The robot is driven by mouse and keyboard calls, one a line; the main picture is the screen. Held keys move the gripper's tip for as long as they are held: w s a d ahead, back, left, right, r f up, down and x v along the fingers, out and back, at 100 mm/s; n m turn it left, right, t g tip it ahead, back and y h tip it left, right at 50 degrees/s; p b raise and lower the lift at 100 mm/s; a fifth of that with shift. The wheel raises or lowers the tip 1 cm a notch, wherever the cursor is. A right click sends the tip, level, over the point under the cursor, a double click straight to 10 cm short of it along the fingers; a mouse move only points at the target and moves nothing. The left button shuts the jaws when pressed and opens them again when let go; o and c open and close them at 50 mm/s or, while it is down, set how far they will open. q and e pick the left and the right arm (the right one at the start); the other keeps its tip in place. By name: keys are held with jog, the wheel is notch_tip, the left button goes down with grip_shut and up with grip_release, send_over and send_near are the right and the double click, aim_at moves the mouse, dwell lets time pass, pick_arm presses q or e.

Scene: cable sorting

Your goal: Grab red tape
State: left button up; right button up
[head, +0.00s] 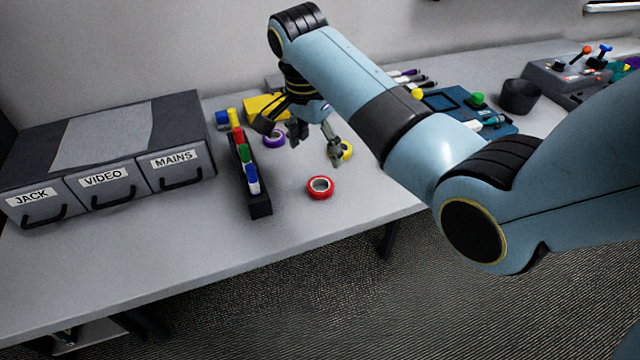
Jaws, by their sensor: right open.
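The red tape (320,187) is a small roll lying flat on the grey table, near its front edge. My right gripper (318,150) is open and empty. It hangs above the table, behind the red tape in the picture, and appears apart from it. Its fingers point down. My left gripper is not in view.
A purple tape roll (273,139) and a partly hidden yellow roll (346,150) lie by my right gripper. A black rack of coloured pieces (260,207) stands left of the red tape. A drawer box (190,130) fills the table's left. The front table strip (200,250) is clear.

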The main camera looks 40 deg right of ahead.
send_over(321, 190)
jog(key=f, duration=0.4)
jog(key=shift+a+f, duration=0.2)
jog(key=shift+f, duration=0.15)
notch_tip(321, 190, down, 6)
jog(key=shift+r, duration=0.25)
jog(key=c, duration=1.1)
jog(key=shift+r, duration=0.1)
jog(key=shift+c, duration=0.2)
